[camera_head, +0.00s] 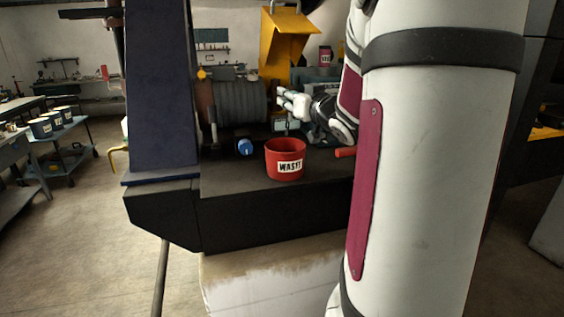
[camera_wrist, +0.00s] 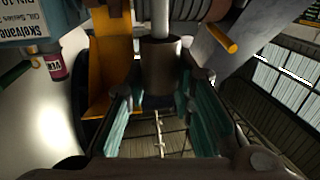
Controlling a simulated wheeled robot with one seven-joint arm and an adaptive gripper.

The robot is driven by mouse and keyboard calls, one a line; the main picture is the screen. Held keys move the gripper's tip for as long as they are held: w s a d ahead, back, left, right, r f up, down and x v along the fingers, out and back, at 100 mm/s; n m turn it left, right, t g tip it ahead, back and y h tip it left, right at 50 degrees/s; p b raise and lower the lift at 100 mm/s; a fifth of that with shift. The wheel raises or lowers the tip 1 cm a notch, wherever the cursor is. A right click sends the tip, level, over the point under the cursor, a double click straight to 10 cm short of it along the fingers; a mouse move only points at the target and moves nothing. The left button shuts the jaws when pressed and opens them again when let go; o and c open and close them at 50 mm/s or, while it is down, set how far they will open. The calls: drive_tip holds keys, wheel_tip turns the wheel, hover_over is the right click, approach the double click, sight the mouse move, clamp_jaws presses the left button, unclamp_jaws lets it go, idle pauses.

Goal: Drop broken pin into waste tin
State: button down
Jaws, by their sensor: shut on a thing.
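The waste tin (camera_head: 285,172) is a red, round, open-topped tub with a white label, standing upright on the dark ledge. My gripper (camera_head: 282,98) is in the air above the tin's rim. In the wrist view its two teal-padded fingers (camera_wrist: 163,85) are closed on a dark cylindrical piece with a paler rod, which I take to be the broken pin (camera_wrist: 161,65). In the head view a thin dark piece hangs below the fingers, above the tin, too small to make out well. The tin's inside is mostly hidden by its front wall.
A blue round knob (camera_head: 244,147) is left of the tin, and a red-orange handle (camera_head: 345,152) is at its right. A ribbed grey drum (camera_head: 238,103) and a yellow bracket (camera_head: 285,45) stand behind. The dark ledge (camera_head: 235,180) is bare at front left.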

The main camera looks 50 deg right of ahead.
sight(290, 114)
drive_tip(key=shift+f+b, duration=1.65)
drive_tip(key=shift+f, duration=0.7)
drive_tip(key=c, duration=1.3)
unclamp_jaws()
drive_tip(key=v, duration=1.2)
